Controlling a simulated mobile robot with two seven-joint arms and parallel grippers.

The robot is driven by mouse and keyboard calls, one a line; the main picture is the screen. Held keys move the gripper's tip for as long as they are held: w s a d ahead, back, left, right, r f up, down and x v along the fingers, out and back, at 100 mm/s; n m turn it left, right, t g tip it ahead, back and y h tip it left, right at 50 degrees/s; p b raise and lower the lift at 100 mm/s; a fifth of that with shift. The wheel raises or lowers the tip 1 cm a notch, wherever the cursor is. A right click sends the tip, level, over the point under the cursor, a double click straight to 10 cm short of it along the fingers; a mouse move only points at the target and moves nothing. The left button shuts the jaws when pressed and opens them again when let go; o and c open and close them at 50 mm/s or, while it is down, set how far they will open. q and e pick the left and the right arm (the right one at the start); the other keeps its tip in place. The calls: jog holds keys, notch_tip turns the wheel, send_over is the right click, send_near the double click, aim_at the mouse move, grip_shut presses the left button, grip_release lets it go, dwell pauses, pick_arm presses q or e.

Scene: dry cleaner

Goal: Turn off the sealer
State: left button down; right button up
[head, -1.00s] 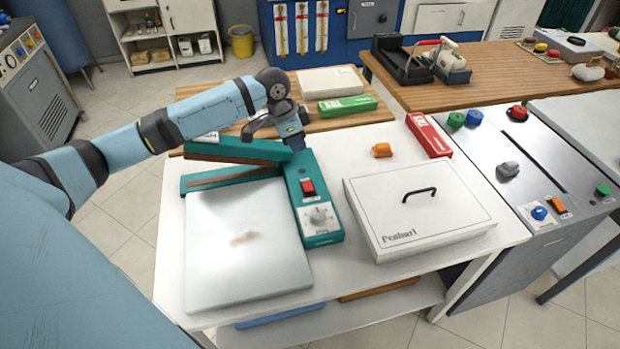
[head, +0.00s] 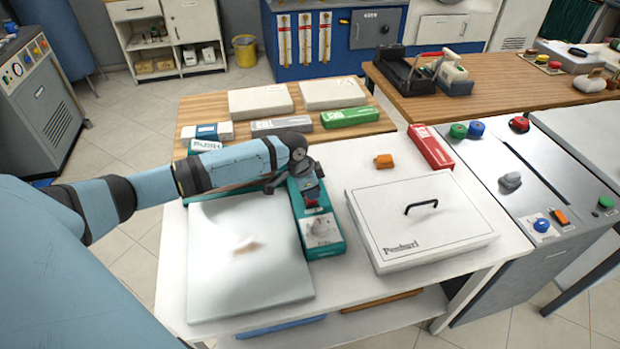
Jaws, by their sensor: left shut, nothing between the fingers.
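The sealer (head: 324,247) is a teal machine on the white table, with a white dial (head: 320,229) on its front panel and a pale flat plate (head: 247,270) to its left. Its red switch (head: 312,203) is mostly hidden behind my gripper. My left gripper (head: 309,199) is shut and empty, pointing down right at the switch. I cannot tell whether it touches the switch or which way the switch is set. The forearm covers the sealer's rear part. My right gripper is not in view.
A white lidded box (head: 420,222) with a black handle stands right of the sealer. A wooden table with a green box (head: 350,117) is at the back.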

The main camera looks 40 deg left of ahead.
pick_arm(q)
jog(key=shift+s+d+f, duration=0.1)
jog(key=shift+f, duration=0.3)
jog(key=shift+s+d+f+t+y+p, duration=0.25)
jog(key=shift+y+p, duration=0.25)
jog(key=shift+p, duration=0.35)
jog(key=shift+w+a+f+b, duration=0.15)
jog(key=shift+b, duration=0.15)
jog(key=shift+w, duration=0.1)
jog(key=shift+w+a+r+p, duration=0.3)
jog(key=shift+w+a+p, duration=0.1)
jog(key=shift+a, duration=0.15)
